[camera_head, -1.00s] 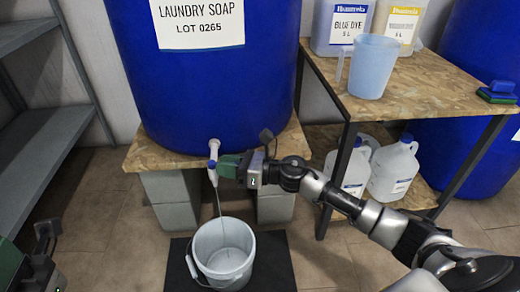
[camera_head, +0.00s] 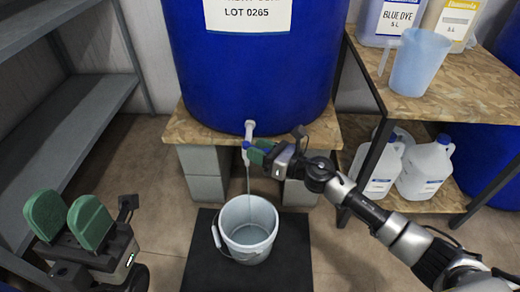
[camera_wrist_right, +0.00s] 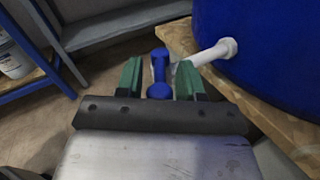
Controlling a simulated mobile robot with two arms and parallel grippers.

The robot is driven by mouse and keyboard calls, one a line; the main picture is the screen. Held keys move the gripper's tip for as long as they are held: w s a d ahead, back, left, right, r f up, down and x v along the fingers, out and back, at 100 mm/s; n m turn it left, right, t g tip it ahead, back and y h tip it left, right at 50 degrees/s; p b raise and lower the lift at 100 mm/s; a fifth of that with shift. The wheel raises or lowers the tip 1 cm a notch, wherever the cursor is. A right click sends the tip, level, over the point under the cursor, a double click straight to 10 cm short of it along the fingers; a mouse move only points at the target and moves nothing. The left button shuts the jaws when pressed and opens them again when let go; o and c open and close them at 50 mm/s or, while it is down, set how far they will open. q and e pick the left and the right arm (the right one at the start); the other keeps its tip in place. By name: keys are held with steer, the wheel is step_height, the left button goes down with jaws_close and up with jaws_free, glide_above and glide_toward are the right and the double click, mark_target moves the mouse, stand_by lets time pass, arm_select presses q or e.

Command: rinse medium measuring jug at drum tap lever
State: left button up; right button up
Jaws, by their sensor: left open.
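The pale blue translucent measuring jug (camera_head: 419,62) stands upright on the wooden table top at the right, its handle to the left. The white drum tap (camera_head: 249,130) sticks out of the blue drum, and a thin stream falls from it into the bucket. In the right wrist view the blue tap lever (camera_wrist_right: 159,70) stands between the green fingers of my right gripper (camera_wrist_right: 158,78), with gaps beside it. The right gripper (camera_head: 258,150) also shows at the tap in the head view. My left gripper (camera_head: 67,212) is open and empty at lower left, away from the jug.
A white bucket (camera_head: 248,229) stands on a black mat (camera_head: 285,268) under the tap. The blue drum (camera_head: 255,75) rests on a board over grey blocks. Dye containers (camera_head: 392,20) stand behind the jug. White jugs (camera_head: 425,168) fill the lower shelf. Grey shelving (camera_head: 75,120) is at left.

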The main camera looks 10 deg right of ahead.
steer(key=p+v, duration=0.1)
steer(key=v, duration=0.9)
steer(key=shift+s+d, duration=0.25)
steer(key=shift+d, duration=0.1)
